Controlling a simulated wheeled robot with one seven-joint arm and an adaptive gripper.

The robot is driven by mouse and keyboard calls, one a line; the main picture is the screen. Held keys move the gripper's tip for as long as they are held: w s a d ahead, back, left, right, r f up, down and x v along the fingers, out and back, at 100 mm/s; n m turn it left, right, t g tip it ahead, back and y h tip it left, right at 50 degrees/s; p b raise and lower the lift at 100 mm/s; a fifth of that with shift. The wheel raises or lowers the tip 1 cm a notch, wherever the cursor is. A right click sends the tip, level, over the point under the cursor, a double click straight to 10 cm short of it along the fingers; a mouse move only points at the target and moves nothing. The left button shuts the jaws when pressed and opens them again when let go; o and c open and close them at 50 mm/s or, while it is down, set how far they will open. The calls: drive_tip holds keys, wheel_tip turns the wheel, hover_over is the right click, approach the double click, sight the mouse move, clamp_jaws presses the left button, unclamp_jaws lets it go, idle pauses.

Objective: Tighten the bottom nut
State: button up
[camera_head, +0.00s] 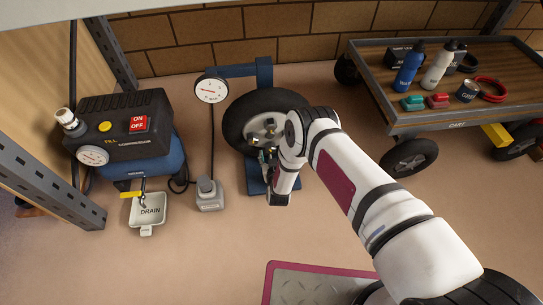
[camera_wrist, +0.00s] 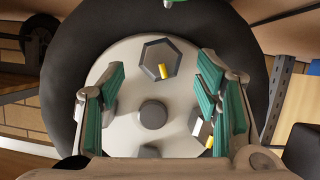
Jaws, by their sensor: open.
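The wheel's black tire (camera_head: 240,112) stands upright on a blue stand, its pale hub (camera_wrist: 130,55) facing my gripper. The wrist view looks upside down, with floor at its top, so the hex nut (camera_wrist: 160,60) at the picture's top appears to be the bottom nut. It has a yellow mark and lies between my fingertips, with visible space on both sides. A second marked nut (camera_wrist: 203,128) is partly behind the right finger. My gripper (camera_wrist: 158,80) is open and empty, with teal pads; in the head view it is at the hub (camera_head: 267,155), which my arm partly covers.
A round gauge (camera_head: 211,89) and a grey pedal-like box (camera_head: 209,194) stand left of the wheel. Further left are a compressor (camera_head: 128,125) and a drain tray (camera_head: 148,210). A loaded cart (camera_head: 400,110) stands right. Open floor (camera_head: 200,260) lies in front.

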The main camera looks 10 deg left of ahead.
drive_tip(key=shift+b+x, duration=0.45)
drive_tip(key=shift+x, duration=0.85)
drive_tip(key=shift+c, duration=0.6)
drive_tip(key=c, duration=1)
drive_tip(key=shift+d+m+y, duration=0.2)
drive_tip(key=shift+m+y, duration=0.3)
drive_tip(key=shift+m, duration=0.2)
drive_tip(key=shift+c, duration=0.2)
drive_tip(key=shift+m+g+y, duration=0.3)
drive_tip(key=shift+m+y, duration=0.4)
drive_tip(key=shift+m, duration=0.2)
drive_tip(key=o, duration=1.2)
drive_tip(key=shift+c, duration=0.2)
drive_tip(key=v, duration=1.2)
